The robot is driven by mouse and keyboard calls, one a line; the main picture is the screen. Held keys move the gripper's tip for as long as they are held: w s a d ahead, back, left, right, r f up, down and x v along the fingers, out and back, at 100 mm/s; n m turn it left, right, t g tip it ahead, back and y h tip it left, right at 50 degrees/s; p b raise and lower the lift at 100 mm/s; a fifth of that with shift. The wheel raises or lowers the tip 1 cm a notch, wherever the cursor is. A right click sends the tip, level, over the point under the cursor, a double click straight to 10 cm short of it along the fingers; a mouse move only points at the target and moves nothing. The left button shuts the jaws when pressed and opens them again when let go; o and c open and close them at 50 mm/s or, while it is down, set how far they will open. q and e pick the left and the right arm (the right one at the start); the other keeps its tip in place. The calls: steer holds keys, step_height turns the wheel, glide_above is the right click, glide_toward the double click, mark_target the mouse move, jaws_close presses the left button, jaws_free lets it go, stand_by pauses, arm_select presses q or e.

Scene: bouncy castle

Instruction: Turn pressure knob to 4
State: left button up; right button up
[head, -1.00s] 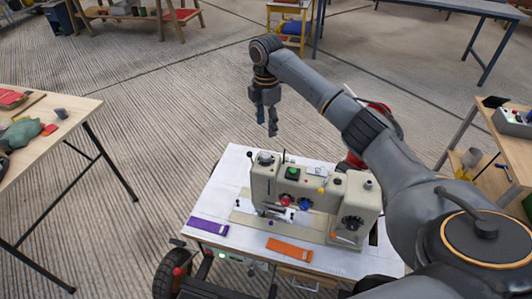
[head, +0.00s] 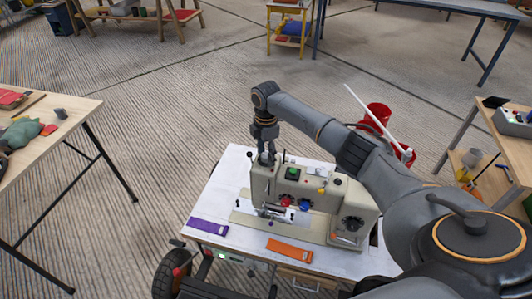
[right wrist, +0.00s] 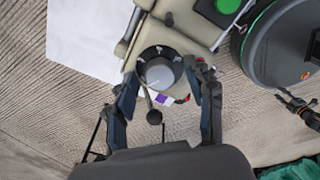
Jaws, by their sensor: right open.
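The pressure knob (right wrist: 158,73) is a round grey dial on a black plate with white marks, on the sewing machine's top. The number it points to is too small to read. In the right wrist view my right gripper (right wrist: 161,80) is open, with one finger on each side of the knob; I cannot tell whether they touch it. In the head view the right gripper (head: 266,158) points down at the left end of the beige sewing machine (head: 345,195) and hides the knob. What looks like my left gripper (right wrist: 297,103) shows small at the right wrist view's right edge.
The machine stands on a white table (head: 215,190) with a purple strip (head: 208,227) and an orange strip (head: 289,250). A red bucket (head: 377,115) stands behind. Open floor lies left.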

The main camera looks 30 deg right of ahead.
jaws_close()
